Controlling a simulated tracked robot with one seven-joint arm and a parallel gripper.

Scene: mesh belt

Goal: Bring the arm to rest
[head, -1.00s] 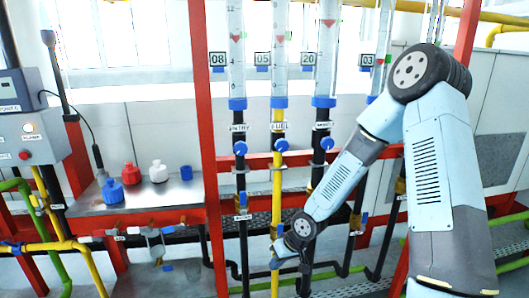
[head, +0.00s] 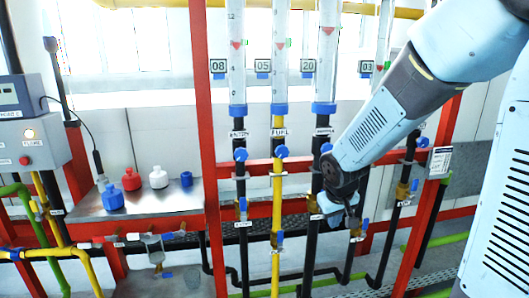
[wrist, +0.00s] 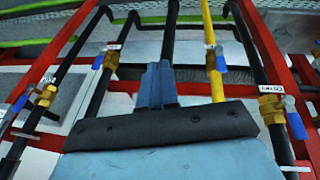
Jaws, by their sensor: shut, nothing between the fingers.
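My arm reaches in from the right of the head view, bent at the elbow, with its forearm slanting down to the left. My gripper (head: 352,230) hangs at the end of it, in front of the dark pipes right of the yellow pipe. It is small and partly hidden by the wrist there. In the wrist view my gripper (wrist: 160,72) has its two dark blue fingers pressed together, shut, with nothing between them. In that view the fingers overlap a black pipe behind them; I cannot tell how far apart they are.
Upright pipes with brass valves (wrist: 271,108) and blue handles flank my gripper. A red frame post (head: 206,120) and glass tubes (head: 281,60) stand behind. At left, a metal shelf (head: 165,202) carries small red, white and blue bottles. A control box (head: 27,140) is beyond it.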

